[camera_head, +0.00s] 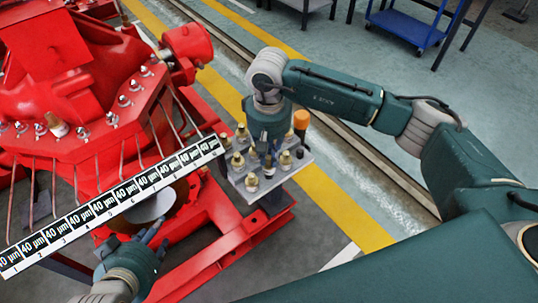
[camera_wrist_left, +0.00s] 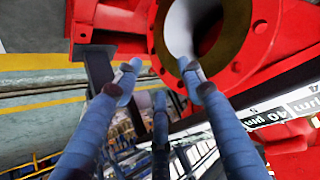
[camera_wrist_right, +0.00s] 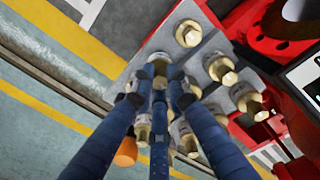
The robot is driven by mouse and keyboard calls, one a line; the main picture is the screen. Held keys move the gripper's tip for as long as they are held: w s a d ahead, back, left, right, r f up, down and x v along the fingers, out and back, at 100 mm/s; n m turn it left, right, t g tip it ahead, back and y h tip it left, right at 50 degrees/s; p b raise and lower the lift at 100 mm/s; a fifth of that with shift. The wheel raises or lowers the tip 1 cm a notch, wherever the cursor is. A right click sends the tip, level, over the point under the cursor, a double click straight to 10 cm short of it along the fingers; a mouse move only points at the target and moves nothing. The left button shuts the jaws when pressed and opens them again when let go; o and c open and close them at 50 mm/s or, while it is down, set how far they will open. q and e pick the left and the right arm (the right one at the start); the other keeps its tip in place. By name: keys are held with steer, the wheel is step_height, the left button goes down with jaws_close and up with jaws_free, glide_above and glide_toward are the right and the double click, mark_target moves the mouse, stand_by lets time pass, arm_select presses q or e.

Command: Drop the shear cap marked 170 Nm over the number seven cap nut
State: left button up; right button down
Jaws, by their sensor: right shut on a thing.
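My right gripper (camera_head: 268,150) reaches down over a grey rack plate (camera_head: 250,196) of brass-topped shear caps. In the right wrist view its fingers (camera_wrist_right: 160,88) close on one brass-topped cap (camera_wrist_right: 158,62) at the plate; whether it is clear of the plate I cannot tell. The 170 Nm marking is not readable. Cap nuts (camera_head: 112,118) line the red flange; one brass-topped cap (camera_head: 57,127) sits among them. I cannot tell which nut is number seven. My left gripper (camera_head: 150,238) is open and empty below the strip; its spread fingers show in the left wrist view (camera_wrist_left: 165,85).
A strip (camera_head: 110,203) marked 40 µm with numbers crosses in front of the red pumpset (camera_head: 45,60). Other brass-topped caps (camera_head: 252,182) surround the right fingers. An orange-topped item (camera_head: 301,120) stands at the plate's back edge. A blue cart (camera_head: 405,25) is far behind.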

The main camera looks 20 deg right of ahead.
arm_select(q)
steer(key=shift+w+d+r+t, duration=0.25)
steer(key=shift+w+r+t, duration=0.15)
steer(key=shift+w+r, duration=0.35)
steer(key=shift+s+f, duration=0.1)
steer(key=shift+f, duration=0.1)
stand_by(0.3)
arm_select(e)
steer(key=shift+f+b, duration=0.35)
steer(key=shift+b, duration=0.1)
arm_select(q)
steer(key=shift+t+h, duration=0.3)
steer(key=shift+t, duration=0.6)
steer(key=w+r, duration=0.1)
steer(key=w+d+r, duration=0.1)
steer(key=r, duration=0.1)
steer(key=shift+w+d, duration=0.1)
steer(key=shift+w, duration=0.25)
steer(key=shift+w+d+r+t, duration=0.3)
steer(key=shift+w+r, duration=0.05)
steer(key=shift+r, duration=0.05)
arm_select(e)
steer(key=shift+f, duration=0.15)
arm_select(q)
steer(key=shift+w+d+t+h+b, duration=0.2)
steer(key=shift+w+t+h+b, duration=0.15)
steer(key=shift+t+b, duration=0.15)
arm_select(e)
steer(key=shift+f, duration=0.4)
